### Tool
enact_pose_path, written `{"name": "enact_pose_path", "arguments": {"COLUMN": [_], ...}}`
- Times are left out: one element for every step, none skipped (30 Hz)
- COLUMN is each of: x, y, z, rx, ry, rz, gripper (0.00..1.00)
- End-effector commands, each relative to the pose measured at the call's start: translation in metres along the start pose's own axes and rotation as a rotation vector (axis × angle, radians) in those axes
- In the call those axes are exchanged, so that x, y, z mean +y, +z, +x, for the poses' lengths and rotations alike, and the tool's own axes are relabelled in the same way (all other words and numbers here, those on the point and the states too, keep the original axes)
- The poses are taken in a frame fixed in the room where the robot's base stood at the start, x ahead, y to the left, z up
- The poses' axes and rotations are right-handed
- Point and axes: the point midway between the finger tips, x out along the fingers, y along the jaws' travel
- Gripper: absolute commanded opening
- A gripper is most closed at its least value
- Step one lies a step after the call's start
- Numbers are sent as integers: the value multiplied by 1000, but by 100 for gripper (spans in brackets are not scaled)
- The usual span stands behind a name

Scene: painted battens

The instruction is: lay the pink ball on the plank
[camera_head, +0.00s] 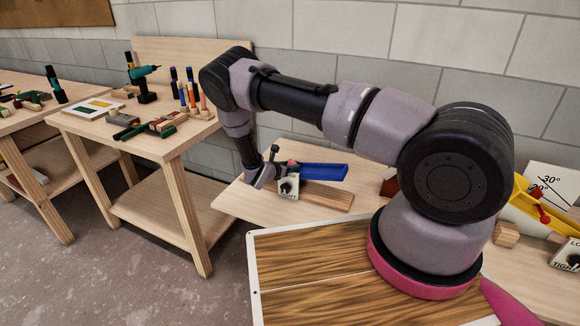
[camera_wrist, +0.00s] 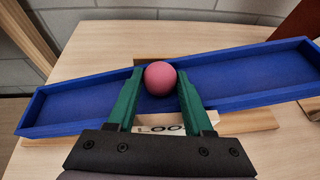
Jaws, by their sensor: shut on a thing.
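The pink ball (camera_wrist: 160,78) sits between the two green fingertips of my gripper (camera_wrist: 160,84) in the wrist view. My gripper is shut on it, with a finger on either side. The ball appears over a long blue tray (camera_wrist: 80,103); I cannot tell whether it touches the tray floor. The tray also shows in the head view (camera_head: 325,171), at my gripper (camera_head: 272,172). A brown wooden plank (camera_head: 330,196) lies on the bench in front of the tray. A strip of wood (camera_wrist: 250,122) shows past the tray's near edge in the wrist view, partly hidden by my gripper.
A white box with a black knob (camera_head: 289,188) stands close to my gripper; its lettering is partly hidden in the wrist view (camera_wrist: 160,129). A yellow tool (camera_head: 540,205) and another knob box (camera_head: 568,256) are at the right. A separate table (camera_head: 150,145) with tools stands left.

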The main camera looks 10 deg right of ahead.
Motion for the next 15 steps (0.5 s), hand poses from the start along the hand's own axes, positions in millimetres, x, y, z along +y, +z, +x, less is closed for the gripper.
{"name": "enact_pose_path", "arguments": {"x": [0, 0, 0, 0, 0, 0, 0, 0, 0, 0, 0, 0, 0, 0, 0], "y": [0, 0, 0, 0, 0, 0, 0, 0, 0, 0, 0, 0, 0, 0, 0], "z": [0, 0, 0, 0, 0, 0, 0, 0, 0, 0, 0, 0, 0, -1, -3], "rx": [0, 0, 0, 0, 0, 0, 0, 0, 0, 0, 0, 0, 0, 0, 1], "ry": [0, 0, 0, 0, 0, 0, 0, 0, 0, 0, 0, 0, 0, 0, 0], "rz": [0, 0, 0, 0, 0, 0, 0, 0, 0, 0, 0, 0, 0, 0, -1], "gripper": [0, 0, 0, 63, 74, 86, 86, 86, 86, 86, 86, 86, 86, 86, 86]}}
